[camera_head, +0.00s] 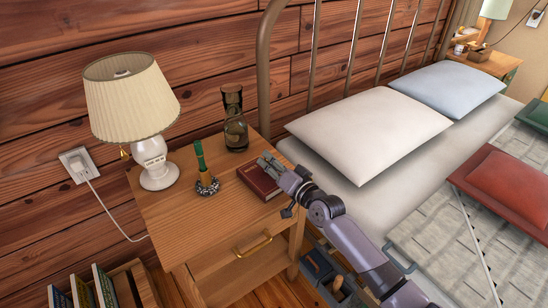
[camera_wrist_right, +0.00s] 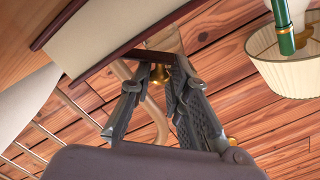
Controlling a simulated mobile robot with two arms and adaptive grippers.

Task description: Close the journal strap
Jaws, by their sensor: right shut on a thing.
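The dark red journal (camera_head: 257,183) lies on the wooden nightstand near its right edge. Its cream page block (camera_wrist_right: 112,38) between red covers shows close up in the right wrist view. My left gripper is not in view.
On the nightstand (camera_head: 185,230) stand a lamp (camera_head: 132,100), a glass carafe (camera_head: 235,130) and a green object in a small patterned holder (camera_head: 207,186). The bed with pillows (camera_head: 370,130) is at the right. Books (camera_head: 95,290) stand at the lower left.

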